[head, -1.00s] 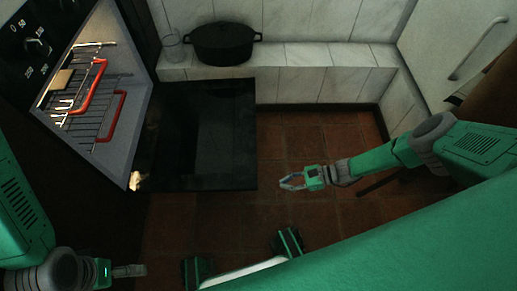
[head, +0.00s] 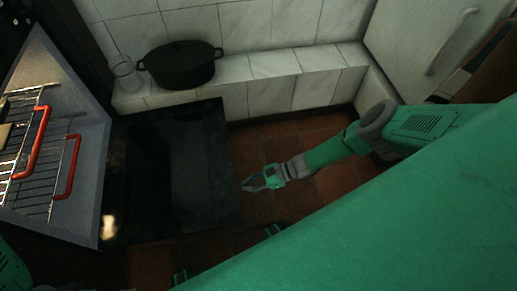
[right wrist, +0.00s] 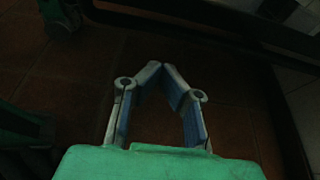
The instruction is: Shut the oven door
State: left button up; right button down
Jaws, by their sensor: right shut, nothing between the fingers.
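The oven door (head: 180,175) is a dark glass panel. It lies folded down flat and open, in front of the oven (head: 75,110) at the left in the head view. My right gripper (head: 246,187) is shut and empty, just right of the door's outer edge, with its tips toward that edge. I cannot tell whether it touches the door. In the right wrist view its fingertips (right wrist: 161,68) come together above dark floor tiles. Only a bit of my left arm shows at the lower left corner; its gripper is not visible.
Wire racks with red handles (head: 68,165) show at the oven. A black pot (head: 182,66) and a clear glass (head: 127,75) stand on the tiled ledge (head: 275,64) behind the door. A white cabinet (head: 415,35) is at the right. Brown floor (head: 300,130) is clear beyond my gripper.

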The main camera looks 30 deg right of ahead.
jog(key=shift+w+a+r, duration=0.2)
jog(key=shift+a+r, duration=0.45)
jog(key=shift+r, duration=0.1)
jog(key=shift+w+a+r, duration=0.15)
jog(key=shift+a+r, duration=0.5)
jog(key=shift+r, duration=0.1)
jog(key=shift+r, duration=0.1)
